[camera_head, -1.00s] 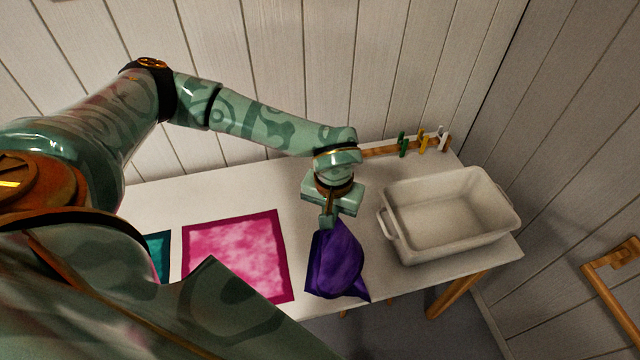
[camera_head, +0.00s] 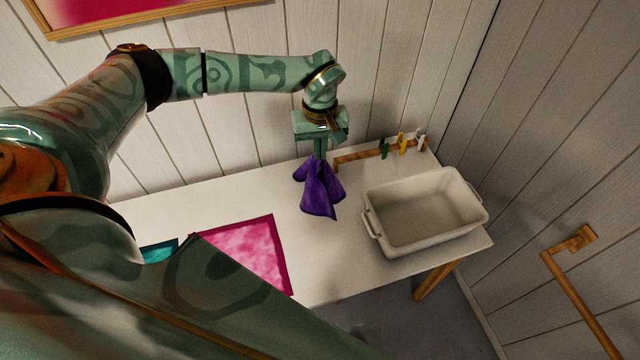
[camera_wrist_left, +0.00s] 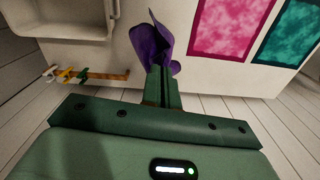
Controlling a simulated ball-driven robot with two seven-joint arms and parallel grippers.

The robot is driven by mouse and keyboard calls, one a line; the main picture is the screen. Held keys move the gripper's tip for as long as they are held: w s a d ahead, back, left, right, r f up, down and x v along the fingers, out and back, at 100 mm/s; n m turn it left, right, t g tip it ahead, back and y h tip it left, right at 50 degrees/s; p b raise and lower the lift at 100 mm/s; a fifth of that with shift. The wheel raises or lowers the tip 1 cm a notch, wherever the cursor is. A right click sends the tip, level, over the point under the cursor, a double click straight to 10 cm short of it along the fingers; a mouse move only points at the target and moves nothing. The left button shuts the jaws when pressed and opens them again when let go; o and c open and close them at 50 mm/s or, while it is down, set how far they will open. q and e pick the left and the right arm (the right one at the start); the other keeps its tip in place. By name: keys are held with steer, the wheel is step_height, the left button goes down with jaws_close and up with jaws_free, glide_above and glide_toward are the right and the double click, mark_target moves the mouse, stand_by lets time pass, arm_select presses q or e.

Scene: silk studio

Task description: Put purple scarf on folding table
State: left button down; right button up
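The purple scarf (camera_head: 320,190) hangs bunched from my left gripper (camera_head: 319,156), whose fingers are shut on its upper part. The scarf also shows at the fingertips in the left wrist view (camera_wrist_left: 150,42). It hangs over the white table (camera_head: 230,190), left of the white basin; I cannot tell whether its lower tip touches the tabletop. A pink cloth (camera_head: 250,250) lies flat on the table, and part of a teal cloth (camera_head: 160,252) shows left of it. My right gripper is not in view.
A white basin (camera_head: 425,212) with handles stands on the table's right end. Behind it, a wooden strip (camera_head: 358,157) carries green, yellow and white pegs. A wooden rail (camera_head: 580,300) is on the right wall. The table between pink cloth and basin is clear.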

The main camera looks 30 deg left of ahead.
arm_select(q)
step_height(320, 180, down, 8)
steer(key=b, duration=0.6)
steer(key=shift+r, duration=0.25)
steer(key=shift+a, duration=0.1)
